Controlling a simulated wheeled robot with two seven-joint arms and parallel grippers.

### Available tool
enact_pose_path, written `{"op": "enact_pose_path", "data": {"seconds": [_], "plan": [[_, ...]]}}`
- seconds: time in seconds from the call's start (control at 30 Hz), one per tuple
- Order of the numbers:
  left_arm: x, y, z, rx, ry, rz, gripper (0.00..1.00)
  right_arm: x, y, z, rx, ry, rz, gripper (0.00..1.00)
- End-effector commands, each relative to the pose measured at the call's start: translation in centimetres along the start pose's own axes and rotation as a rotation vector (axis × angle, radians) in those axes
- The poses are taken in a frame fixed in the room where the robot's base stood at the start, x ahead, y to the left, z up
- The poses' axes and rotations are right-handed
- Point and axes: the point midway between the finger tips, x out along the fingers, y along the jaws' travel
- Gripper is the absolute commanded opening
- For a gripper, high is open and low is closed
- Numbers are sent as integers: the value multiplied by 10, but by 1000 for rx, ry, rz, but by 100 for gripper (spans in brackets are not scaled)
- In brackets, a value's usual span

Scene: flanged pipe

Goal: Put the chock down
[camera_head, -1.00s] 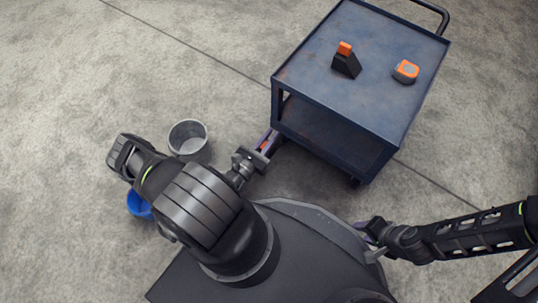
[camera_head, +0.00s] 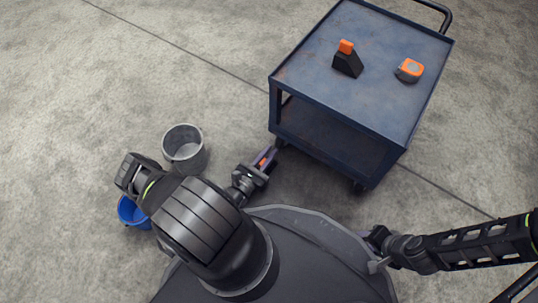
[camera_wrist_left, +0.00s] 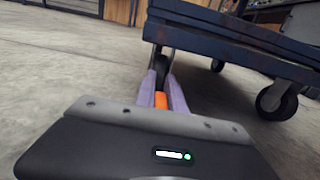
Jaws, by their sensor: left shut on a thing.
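My left gripper (camera_head: 267,160) is low beside the cart's near left corner, its purple fingers pointing toward the cart. In the left wrist view its fingers (camera_wrist_left: 161,92) are shut on an orange part (camera_wrist_left: 160,100), with a dark piece beyond it. This looks like the handle of a chock, mostly hidden by the fingers; I cannot tell whether it touches the floor. Another black wedge chock (camera_head: 348,64) with an orange top stands on the cart's top. My right gripper (camera_head: 374,240) is at the lower right, and its jaws are too small to read.
A grey bucket (camera_head: 184,148) and a blue bucket (camera_head: 132,212) stand left. The concrete floor at upper left is clear.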

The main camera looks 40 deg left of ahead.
Motion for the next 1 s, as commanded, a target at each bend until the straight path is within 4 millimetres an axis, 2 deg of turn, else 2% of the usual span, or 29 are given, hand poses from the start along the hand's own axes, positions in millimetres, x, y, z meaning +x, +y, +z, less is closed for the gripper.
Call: {"op": "enact_pose_path", "data": {"seconds": [0.3,0.33,0.6,1.0], "plan": [[0,0,-1,1,-1,0,0,-1,-1,0,0,0,0,36],[0,0,-2,1,0,0,16,-1,-1,0,0,0,0,36],[0,0,-1,1,0,0,36,-1,-1,0,0,0,0,36],[-1,1,2,0,0,-2,36,-1,-1,0,0,0,0,36]]}}
